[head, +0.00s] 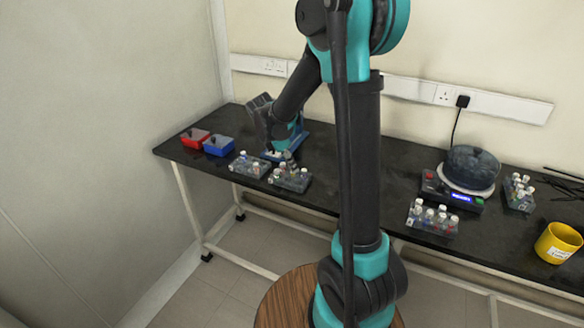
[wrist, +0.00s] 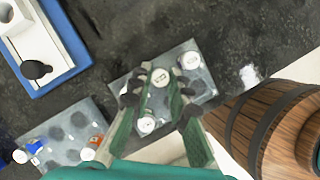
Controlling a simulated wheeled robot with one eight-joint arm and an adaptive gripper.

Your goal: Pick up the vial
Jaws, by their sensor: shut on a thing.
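In the wrist view, a vial with a round white cap (wrist: 160,77) stands between the two fingers of my gripper (wrist: 157,93), which is shut on it. The vial is seen from above, over a grey rack (wrist: 205,79). I cannot tell whether its base is still in the rack. Other capped vials (wrist: 190,61) (wrist: 147,124) are close by in this rack. In the head view, my gripper (head: 281,152) is low over the left part of the dark bench, near the racks; the held vial cannot be made out there.
A second rack (wrist: 62,128) with vials is at lower left in the wrist view, below a blue-edged tray (wrist: 72,50). In the head view, a red bin (head: 195,138) and blue bin (head: 218,146) are left. A hotplate (head: 452,193), more racks (head: 432,221) and a yellow mug (head: 558,243) are right.

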